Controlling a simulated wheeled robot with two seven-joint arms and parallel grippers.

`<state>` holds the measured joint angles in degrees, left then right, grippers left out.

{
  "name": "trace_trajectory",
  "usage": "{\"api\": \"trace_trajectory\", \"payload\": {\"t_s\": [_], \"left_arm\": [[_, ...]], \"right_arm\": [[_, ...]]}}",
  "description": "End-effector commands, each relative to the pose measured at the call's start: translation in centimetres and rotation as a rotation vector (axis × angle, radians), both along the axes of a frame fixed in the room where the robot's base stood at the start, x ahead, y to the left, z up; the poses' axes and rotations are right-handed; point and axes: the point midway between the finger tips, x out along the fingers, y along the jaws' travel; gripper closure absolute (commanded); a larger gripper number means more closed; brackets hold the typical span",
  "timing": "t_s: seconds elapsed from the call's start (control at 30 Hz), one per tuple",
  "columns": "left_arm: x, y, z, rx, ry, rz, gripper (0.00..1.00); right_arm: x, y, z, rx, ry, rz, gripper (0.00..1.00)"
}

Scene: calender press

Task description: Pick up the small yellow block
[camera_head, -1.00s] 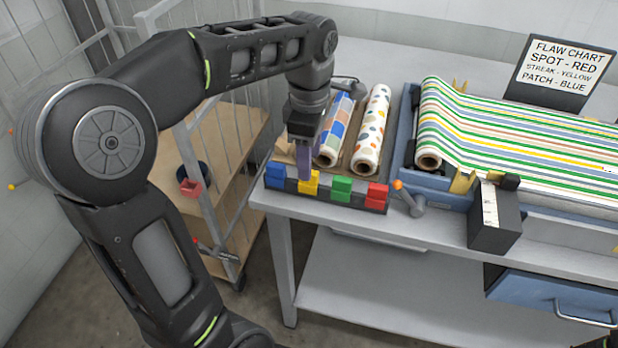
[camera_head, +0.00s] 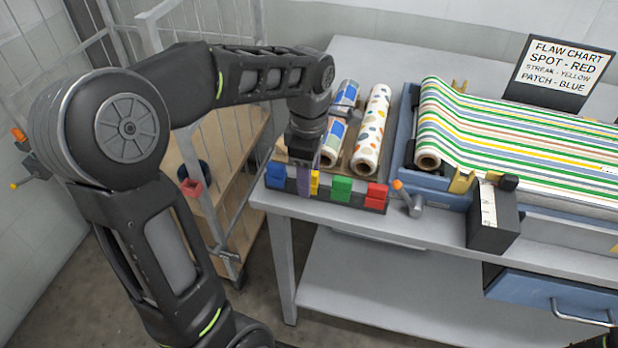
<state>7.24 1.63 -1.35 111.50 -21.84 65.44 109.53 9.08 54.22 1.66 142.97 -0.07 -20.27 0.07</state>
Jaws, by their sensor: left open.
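The small yellow block (camera_head: 315,184) sits in the dark rack (camera_head: 333,201) at the front left of the bench, between the blue block (camera_head: 276,175) and the green block (camera_head: 342,188). A red block (camera_head: 377,195) stands at the rack's right end. My left gripper (camera_head: 305,183) points down at the yellow block with its jaws open. One purplish finger covers the left part of the block. The other finger is hidden, so I cannot tell whether the block lies between them. My right gripper is not in view.
A flaw chart (camera_head: 560,68) stands at the back. A wooden-shelved cart (camera_head: 235,150) is at left.

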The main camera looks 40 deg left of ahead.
Motion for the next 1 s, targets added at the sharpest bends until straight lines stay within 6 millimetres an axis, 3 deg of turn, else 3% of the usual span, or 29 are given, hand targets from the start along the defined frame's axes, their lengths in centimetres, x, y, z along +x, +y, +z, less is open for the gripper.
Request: {"api": "trace_trajectory", "payload": {"t_s": [0.33, 0.9, 1.0], "left_arm": [[0.01, -0.01, 0.05, 0.0, -0.001, 0.0, 0.52], [0.01, -0.01, 0.05, 0.0, -0.001, 0.0, 0.98], [0.01, -0.01, 0.05, 0.0, -0.001, 0.0, 1.0]], "right_arm": [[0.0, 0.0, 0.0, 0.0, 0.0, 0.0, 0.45], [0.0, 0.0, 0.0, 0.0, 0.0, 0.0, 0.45], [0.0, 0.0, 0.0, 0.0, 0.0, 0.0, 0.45]]}}
